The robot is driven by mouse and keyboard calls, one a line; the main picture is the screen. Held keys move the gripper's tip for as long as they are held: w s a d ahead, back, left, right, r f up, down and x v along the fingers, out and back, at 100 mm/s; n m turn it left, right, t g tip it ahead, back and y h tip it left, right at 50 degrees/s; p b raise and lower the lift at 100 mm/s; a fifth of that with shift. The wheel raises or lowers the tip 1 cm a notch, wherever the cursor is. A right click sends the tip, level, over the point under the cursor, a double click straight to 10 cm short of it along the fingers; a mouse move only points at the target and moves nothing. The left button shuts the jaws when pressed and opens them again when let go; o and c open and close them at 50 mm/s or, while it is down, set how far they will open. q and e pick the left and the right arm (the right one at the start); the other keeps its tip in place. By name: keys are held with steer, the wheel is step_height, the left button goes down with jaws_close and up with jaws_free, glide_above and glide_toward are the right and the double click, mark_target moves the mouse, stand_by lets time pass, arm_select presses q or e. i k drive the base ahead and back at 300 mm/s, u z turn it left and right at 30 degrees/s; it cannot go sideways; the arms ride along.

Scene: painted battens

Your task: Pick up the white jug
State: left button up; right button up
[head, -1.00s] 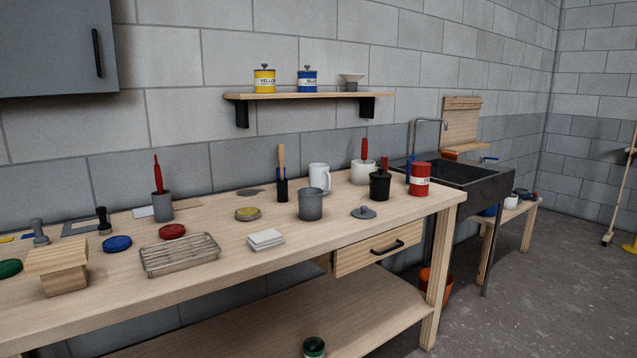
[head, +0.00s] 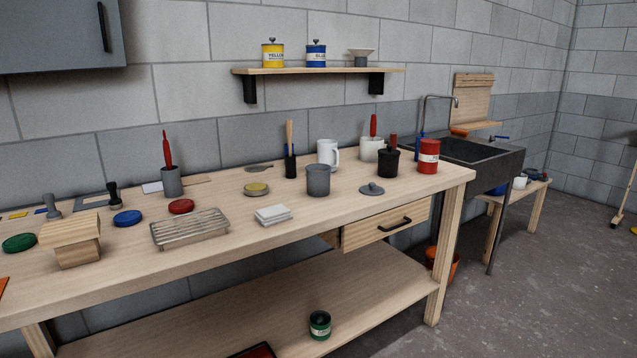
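The white jug (head: 328,152) stands upright on the workbench (head: 330,215), toward the back edge near the wall. Its handle points to the right. A grey pot (head: 318,180) stands in front of it and hides its lower part. A black holder with a wooden-handled tool (head: 290,160) stands just left of it. A white pot with a red-handled tool (head: 372,149) stands to its right. Neither of my grippers shows in the head view.
A wire rack (head: 190,230), white tiles (head: 272,214) and a grey lid (head: 371,189) lie nearer the front. A black pot (head: 388,163) and a red can (head: 428,157) stand right. The drawer (head: 385,222) is below. A wall shelf (head: 320,71) hangs above.

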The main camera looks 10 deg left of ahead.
mark_target(328, 153)
steer(key=k, duration=0.55)
steer(key=z, duration=1.1)
steer(key=i, duration=2.35)
steer(key=u, duration=1)
